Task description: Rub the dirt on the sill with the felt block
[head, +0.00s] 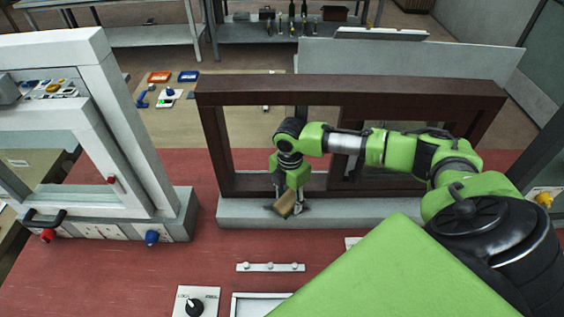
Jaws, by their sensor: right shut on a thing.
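The grey sill (385,213) runs along the foot of the dark brown window frame (400,88). My right gripper (284,200) points down over the left part of the sill and is shut on the tan-brown felt block (285,207). The block is tilted and sits at the sill's top; I cannot tell for sure whether it touches. A dark patch, likely the dirt (302,208), shows beside the block, partly hidden by the block and fingers. My left gripper is not in view.
A white window frame unit (125,130) with a red knob (47,236) and a blue knob (152,238) stands at left. A small rail with several white knobs (270,267) and a dial plate (197,302) lie on the red tabletop (110,285) in front.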

